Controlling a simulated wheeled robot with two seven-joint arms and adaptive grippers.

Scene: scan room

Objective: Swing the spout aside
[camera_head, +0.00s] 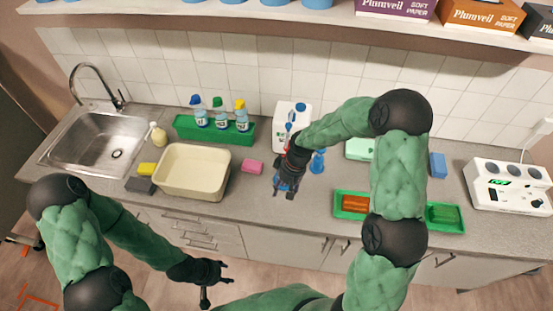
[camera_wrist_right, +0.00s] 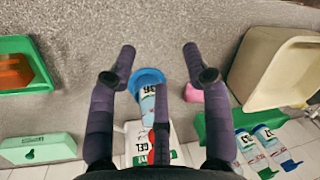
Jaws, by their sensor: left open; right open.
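The tap's curved dark spout (camera_head: 95,72) rises behind the steel sink (camera_head: 92,145) at the far left of the counter in the head view. The spout arches over toward the sink's left side. No gripper touches it. My left gripper (camera_head: 229,273) is open and empty, low in front of the counter, well to the right of and nearer than the sink. My right gripper (camera_head: 284,193) is open above the counter's middle; its spread fingers also show in the right wrist view (camera_wrist_right: 158,58). A blue-topped bottle (camera_wrist_right: 148,92) shows beyond its fingers, and I see nothing gripped.
A cream basin (camera_head: 192,172), a green tray of spray bottles (camera_head: 188,130) and a pink sponge (camera_head: 252,166) stand between the sink and my right gripper. A soap bottle (camera_head: 158,135) is beside the sink. A shelf (camera_head: 200,12) overhangs the back.

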